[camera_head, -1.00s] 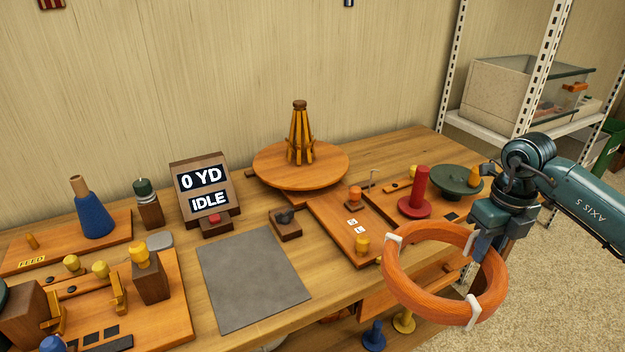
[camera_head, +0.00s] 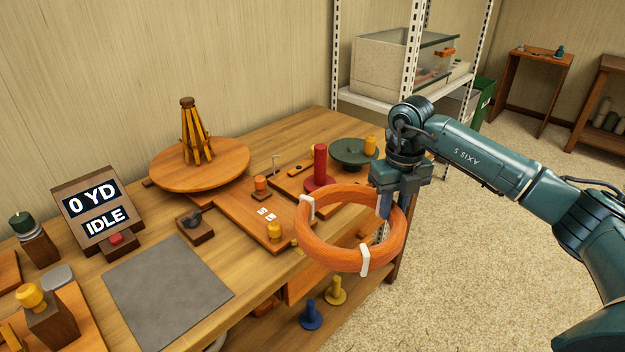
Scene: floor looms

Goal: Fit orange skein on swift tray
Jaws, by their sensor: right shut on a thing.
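The orange skein (camera_head: 335,258) is a thick ring with white ties. My right gripper (camera_head: 385,208) is shut on its right side and holds it tilted in the air, in front of the bench's right part. The swift tray (camera_head: 222,172) is a round wooden disc on the bench at the back. A folded wooden swift (camera_head: 195,135) with several upright slats stands on its middle. The tray is bare around the swift, and the skein is apart from it, to the right and nearer. My left gripper is not in view.
A red spool (camera_head: 320,168) and a dark green disc (camera_head: 352,153) stand at the bench's right end. A counter display (camera_head: 98,210) reads 0 YD, IDLE. A grey mat (camera_head: 167,287) lies clear in front. A white shelf (camera_head: 385,103) stands behind.

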